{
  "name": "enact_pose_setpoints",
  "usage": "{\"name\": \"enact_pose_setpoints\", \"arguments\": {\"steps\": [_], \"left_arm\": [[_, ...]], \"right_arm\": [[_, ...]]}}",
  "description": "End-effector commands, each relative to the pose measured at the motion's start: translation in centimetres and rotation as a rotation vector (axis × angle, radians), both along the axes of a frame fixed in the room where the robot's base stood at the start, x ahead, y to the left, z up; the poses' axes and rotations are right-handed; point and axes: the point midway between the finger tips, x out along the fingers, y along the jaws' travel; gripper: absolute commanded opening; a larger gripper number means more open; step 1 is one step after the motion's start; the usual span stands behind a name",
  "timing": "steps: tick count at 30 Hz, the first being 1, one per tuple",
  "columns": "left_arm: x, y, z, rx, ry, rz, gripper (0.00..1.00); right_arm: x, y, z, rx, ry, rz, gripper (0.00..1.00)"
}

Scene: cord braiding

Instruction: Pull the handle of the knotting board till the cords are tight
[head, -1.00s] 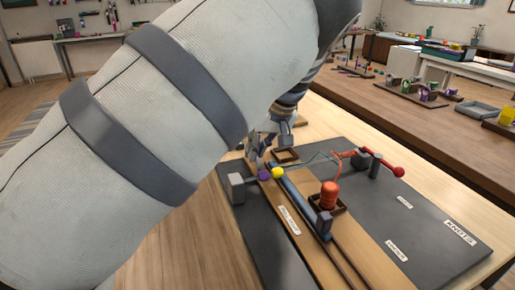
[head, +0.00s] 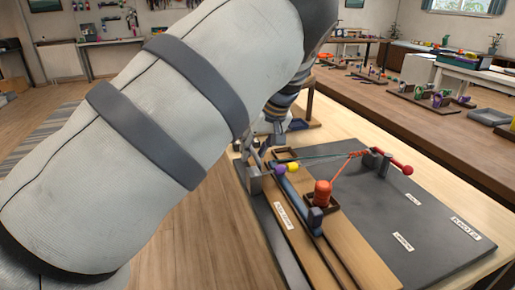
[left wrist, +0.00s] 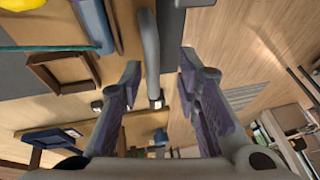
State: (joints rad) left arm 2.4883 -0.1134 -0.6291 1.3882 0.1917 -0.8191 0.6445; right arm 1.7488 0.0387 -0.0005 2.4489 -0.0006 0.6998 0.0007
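The knotting board (head: 385,235) lies on the table, with a wooden strip along its left side. A twisted red-orange cord (head: 339,174) runs nearly straight from a post to the orange spool (head: 323,192). A teal cord (head: 322,156) runs nearly straight toward the yellow bead (head: 292,168) and purple bead (head: 279,169). My left gripper (head: 259,150) is at the board's far left end, partly hidden by my arm. In the left wrist view its fingers (left wrist: 158,85) stand apart on either side of a grey bar (left wrist: 150,55), apparently the handle, with gaps visible. My right gripper is out of view.
A grey block (head: 253,179) stands at the board's left edge. A small wooden frame (left wrist: 62,72) lies near the left finger. A long brown table (head: 430,120) stands behind, holding craft pieces.

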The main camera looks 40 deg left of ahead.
Motion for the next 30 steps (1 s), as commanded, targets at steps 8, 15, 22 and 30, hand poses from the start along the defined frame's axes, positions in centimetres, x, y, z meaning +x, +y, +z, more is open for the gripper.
{"name": "enact_pose_setpoints", "arguments": {"steps": [8, 15, 22, 30], "left_arm": [[0.2, -0.2, 0.3, 0.000, -0.006, -0.004, 0.32], [0.2, -2.4, 5.3, 0.002, -0.010, -0.005, 0.32], [0.0, -4.5, 9.8, 0.001, -0.006, -0.002, 0.32], [-0.1, -5.1, 10.9, 0.000, -0.002, 0.000, 0.32]], "right_arm": [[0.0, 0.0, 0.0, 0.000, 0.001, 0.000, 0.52], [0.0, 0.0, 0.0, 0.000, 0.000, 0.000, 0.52], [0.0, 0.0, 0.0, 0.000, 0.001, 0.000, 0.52], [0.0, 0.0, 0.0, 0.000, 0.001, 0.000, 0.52]]}}
